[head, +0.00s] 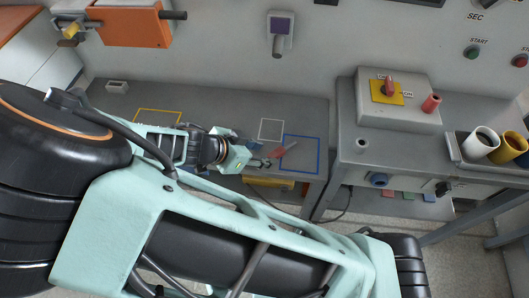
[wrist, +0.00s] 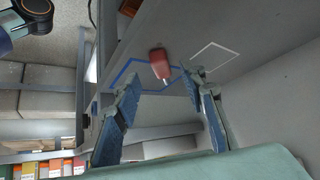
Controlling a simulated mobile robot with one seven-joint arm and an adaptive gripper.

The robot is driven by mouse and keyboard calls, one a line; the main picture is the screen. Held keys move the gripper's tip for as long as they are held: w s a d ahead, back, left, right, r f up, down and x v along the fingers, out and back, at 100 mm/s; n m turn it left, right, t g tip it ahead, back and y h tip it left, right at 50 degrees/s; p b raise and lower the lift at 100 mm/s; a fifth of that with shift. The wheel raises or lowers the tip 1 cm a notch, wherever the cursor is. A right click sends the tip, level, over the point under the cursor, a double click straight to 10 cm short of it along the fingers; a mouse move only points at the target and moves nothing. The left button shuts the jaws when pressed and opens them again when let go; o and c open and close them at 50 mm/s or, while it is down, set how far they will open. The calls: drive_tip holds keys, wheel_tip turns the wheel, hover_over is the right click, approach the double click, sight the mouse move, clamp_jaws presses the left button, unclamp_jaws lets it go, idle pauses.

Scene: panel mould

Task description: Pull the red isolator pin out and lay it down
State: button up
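A red pin with a short grey metal end (wrist: 160,62) lies on the grey bench at the blue outline, just beyond my fingertips in the wrist view. In the head view my gripper (head: 266,161) is low over the bench at the left edge of the blue outline. Whether a finger touches the pin cannot be told.
The bench has a blue outline (head: 318,150), a white outline (head: 271,120) and a yellow outline (head: 158,111). To the right, a grey isolator box (head: 373,115) carries a red handle (head: 390,86) and a red cylinder (head: 431,103). A tray holds white and yellow cups (head: 483,143).

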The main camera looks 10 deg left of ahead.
drive_tip(key=v, duration=1)
drive_tip(key=w+d+r+g+y, duration=0.1)
drive_tip(key=w+d+r+y, duration=0.3)
drive_tip(key=d, duration=0.3)
drive_tip(key=w+d+r+g+y, duration=0.1)
drive_tip(key=w+d+r+y, duration=0.1)
drive_tip(key=w+d+r, duration=0.4)
drive_tip(key=s+d+r+n+t, duration=0.2)
drive_tip(key=s+d+r+n, duration=0.8)
drive_tip(key=s, duration=0.3)
wheel_tip(320, 180, up, 12)
drive_tip(key=d+p, duration=0.1)
drive_tip(key=p, duration=1.1)
drive_tip(key=shift+w+m, duration=0.3)
drive_tip(key=shift+d, duration=0.15)
